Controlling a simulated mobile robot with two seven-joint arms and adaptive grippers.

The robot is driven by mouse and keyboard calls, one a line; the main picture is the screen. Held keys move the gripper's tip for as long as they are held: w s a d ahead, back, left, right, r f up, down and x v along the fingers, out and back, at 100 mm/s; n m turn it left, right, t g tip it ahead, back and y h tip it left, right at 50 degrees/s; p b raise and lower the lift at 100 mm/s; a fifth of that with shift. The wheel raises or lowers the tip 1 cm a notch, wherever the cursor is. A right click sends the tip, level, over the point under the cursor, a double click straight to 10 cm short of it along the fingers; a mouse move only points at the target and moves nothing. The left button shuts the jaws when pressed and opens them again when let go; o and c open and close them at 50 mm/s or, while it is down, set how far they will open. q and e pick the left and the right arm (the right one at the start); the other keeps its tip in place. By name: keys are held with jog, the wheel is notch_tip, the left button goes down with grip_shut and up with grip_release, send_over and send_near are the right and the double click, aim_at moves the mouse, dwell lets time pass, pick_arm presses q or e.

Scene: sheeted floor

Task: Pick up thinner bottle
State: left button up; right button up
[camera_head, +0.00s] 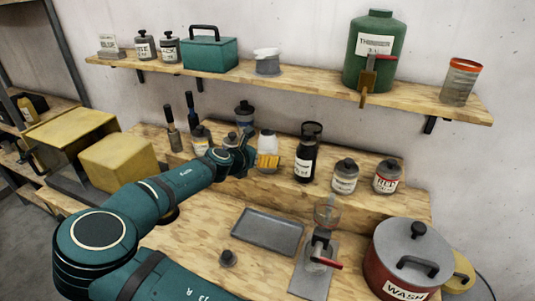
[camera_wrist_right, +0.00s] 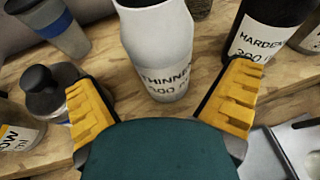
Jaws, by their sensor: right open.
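The thinner bottle (camera_wrist_right: 158,45) is white with a label reading "THINN… 300"; it stands upright on the wooden bench. In the head view its white upper part (camera_head: 267,138) shows above yellow fingers. My right gripper (camera_wrist_right: 160,85) is open, its two yellow fingers spread to the left and right of the bottle's near side, with gaps to it. In the head view this gripper (camera_head: 267,161) is at the bottle, partly hidden by its own wrist. My left gripper is not in view.
A black hardener bottle (camera_wrist_right: 270,30) stands close on the right. A blue-banded container (camera_wrist_right: 58,25) and a dark-lidded jar (camera_wrist_right: 50,92) stand on the left. A green thinner jug (camera_head: 375,50) is on the upper shelf (camera_head: 300,85). A grey tray (camera_head: 268,231) lies in front.

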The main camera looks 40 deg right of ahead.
aim_at(267, 151)
jog(key=x, duration=0.4)
jog(key=shift+s+d+f, duration=0.1)
jog(key=shift+d, duration=0.1)
jog(key=shift+c, duration=0.3)
jog(key=c, duration=1.3)
